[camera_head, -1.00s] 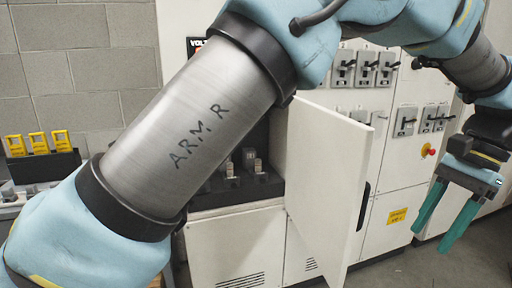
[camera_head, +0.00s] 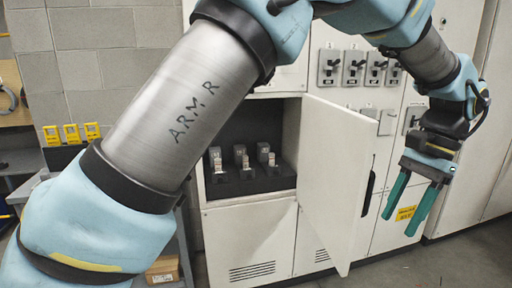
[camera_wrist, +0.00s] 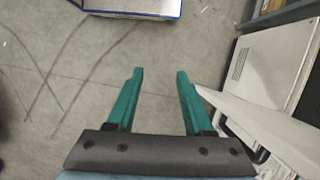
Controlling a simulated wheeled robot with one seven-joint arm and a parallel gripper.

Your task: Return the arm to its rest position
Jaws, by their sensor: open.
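My arm, marked "ARM R", crosses the head view from lower left to upper right. My gripper (camera_head: 412,207) hangs at the right in front of the cabinets, its green fingers pointing down and apart. In the wrist view my gripper (camera_wrist: 158,75) is open and empty, with only grey floor between its fingertips.
A white cabinet door (camera_head: 335,180) stands open, left of my gripper; its edge is close to the right finger in the wrist view. The open compartment (camera_head: 245,185) holds several grey devices. Breaker switches (camera_head: 353,67) line the panel. A cardboard box (camera_head: 163,270) is low at left.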

